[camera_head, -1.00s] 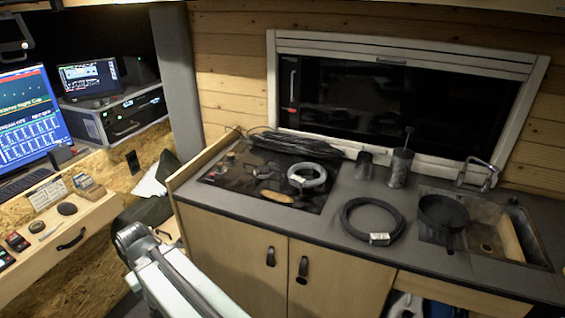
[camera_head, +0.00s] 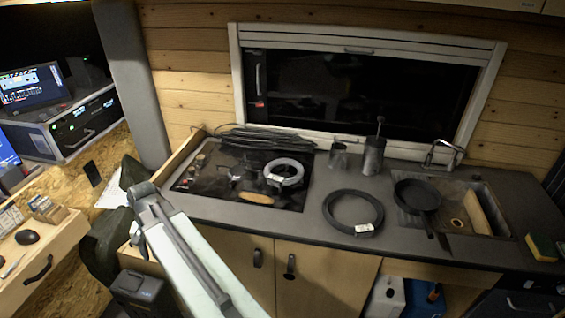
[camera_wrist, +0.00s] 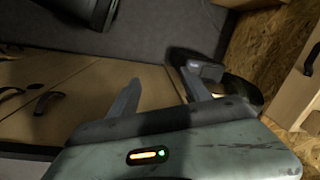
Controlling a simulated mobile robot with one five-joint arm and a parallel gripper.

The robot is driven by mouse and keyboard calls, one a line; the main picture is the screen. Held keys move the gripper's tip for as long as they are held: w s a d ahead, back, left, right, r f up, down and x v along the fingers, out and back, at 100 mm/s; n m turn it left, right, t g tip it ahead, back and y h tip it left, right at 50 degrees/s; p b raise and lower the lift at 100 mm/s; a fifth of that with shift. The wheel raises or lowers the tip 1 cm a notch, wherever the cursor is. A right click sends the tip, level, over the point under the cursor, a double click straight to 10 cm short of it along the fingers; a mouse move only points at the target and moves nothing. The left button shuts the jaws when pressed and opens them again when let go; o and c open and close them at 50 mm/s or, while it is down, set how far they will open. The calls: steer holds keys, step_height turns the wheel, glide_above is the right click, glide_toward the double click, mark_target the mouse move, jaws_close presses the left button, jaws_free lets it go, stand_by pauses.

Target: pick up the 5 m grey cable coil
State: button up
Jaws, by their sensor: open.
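A light grey cable coil (camera_head: 297,170) with a small white tag lies on the black hob (camera_head: 210,182), at its right side, in the head view. A darker, larger cable coil (camera_head: 376,208) with a white label lies on the bare counter to its right. I cannot read the length on either label. In the wrist view my gripper (camera_wrist: 160,74) is open, its two fingers apart with nothing between them. It points toward the floor and cabinet fronts. Neither coil shows there. In the head view my arm is in front of the counter, left of the coils.
A bundle of black cables (camera_head: 265,138) lies behind the hob and a brown oval item (camera_head: 255,198) at its front. A cup (camera_head: 338,155), a cylinder (camera_head: 374,155) and a pan (camera_head: 417,196) stand further right. A low wooden board (camera_head: 178,160) edges the counter's left end.

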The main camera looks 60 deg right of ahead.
steer(key=s+d+r+m+p, duration=0.2)
steer(key=d+r+m, duration=0.1)
steer(key=d, duration=0.5)
steer(key=s+d+r+m+t+p, duration=0.1)
steer(key=s+d+r+m+p, duration=0.1)
steer(key=d+m, duration=0.4)
steer(key=s+d+r+m+p, duration=0.2)
steer(key=d+r+m, duration=0.2)
steer(key=d, duration=0.6)
steer(key=shift+s+r+m+t+p, duration=0.2)
steer(key=shift+r+m+t+p, duration=0.1)
steer(key=shift+r+t, duration=0.15)
steer(key=s+d+r+m+t+p, duration=0.1)
steer(key=s+d+r+m+p, duration=0.3)
steer(key=s+d+m, duration=0.6)
steer(key=m+p, duration=0.1)
steer(key=m, duration=0.1)
glide_toward(276, 177)
steer(key=shift+w+a+f+t+h, duration=0.2)
steer(key=shift+a+f+t+h, duration=0.35)
steer(key=shift+f, duration=0.25)
steer(key=shift+s+f, duration=0.1)
steer(key=b+x, duration=0.7)
steer(key=x, duration=0.1)
steer(key=shift+s+f+b, duration=0.25)
steer(key=shift+b, duration=0.1)
steer(key=shift+r, duration=0.2)
jaws_close()
